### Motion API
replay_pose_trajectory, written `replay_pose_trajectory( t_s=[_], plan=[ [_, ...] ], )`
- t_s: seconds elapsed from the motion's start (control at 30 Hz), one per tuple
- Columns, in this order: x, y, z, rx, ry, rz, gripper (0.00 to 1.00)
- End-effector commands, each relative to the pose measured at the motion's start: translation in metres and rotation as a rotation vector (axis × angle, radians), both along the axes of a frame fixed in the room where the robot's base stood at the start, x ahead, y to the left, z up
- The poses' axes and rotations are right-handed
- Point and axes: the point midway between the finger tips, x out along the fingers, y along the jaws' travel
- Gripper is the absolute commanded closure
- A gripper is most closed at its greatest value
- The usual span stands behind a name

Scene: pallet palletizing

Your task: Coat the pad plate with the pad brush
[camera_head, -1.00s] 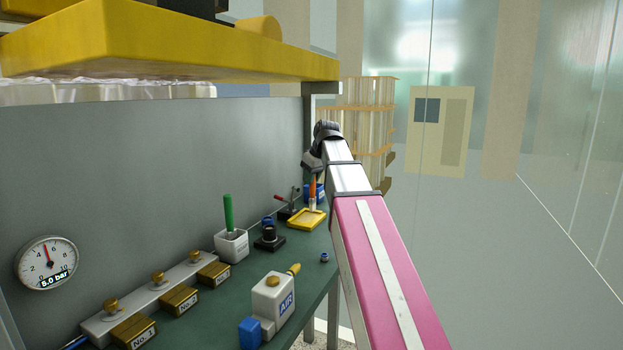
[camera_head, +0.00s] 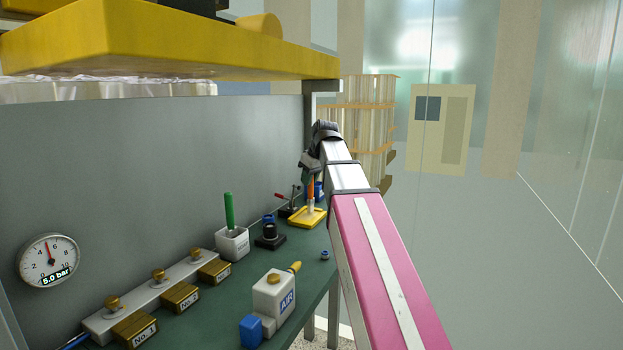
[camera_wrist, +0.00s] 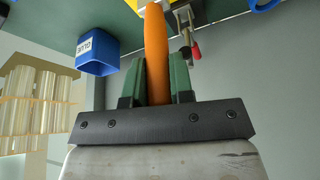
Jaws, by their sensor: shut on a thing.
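The pad brush has an orange handle (camera_wrist: 157,50), which also shows in the head view (camera_head: 311,191) standing roughly upright over the yellow-edged pad plate (camera_head: 296,223). A small part of the plate's yellow edge (camera_wrist: 128,6) shows at the top of the wrist view. My gripper (camera_wrist: 157,80) has green fingers closed on both sides of the orange handle. The brush's lower end is hidden in the wrist view, and I cannot tell whether it touches the plate. In the head view my arm hides most of the gripper.
A blue cup (camera_wrist: 97,55) and a red-handled clamp (camera_wrist: 188,40) stand near the brush. A white holder (camera_head: 232,244) with a green-handled tool, a black round part (camera_head: 270,238) and an AIR unit (camera_head: 273,300) stand on the bench. A yellow shelf (camera_head: 170,45) overhangs it.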

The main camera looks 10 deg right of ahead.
Motion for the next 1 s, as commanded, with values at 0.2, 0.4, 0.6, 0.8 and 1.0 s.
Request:
replay_pose_trajectory(
  t_s=[0.2, 0.4, 0.6, 0.8, 1.0],
  plan=[
    [-0.006, 0.004, 0.000, 0.000, 0.000, 0.000, 1.00],
    [-0.016, 0.012, -0.001, 0.000, 0.000, 0.001, 1.00],
    [-0.026, 0.018, -0.002, -0.001, 0.001, 0.000, 1.00],
    [-0.030, 0.021, -0.003, -0.001, 0.001, 0.000, 1.00],
    [-0.042, 0.030, -0.004, -0.001, 0.001, 0.001, 1.00]
  ],
)
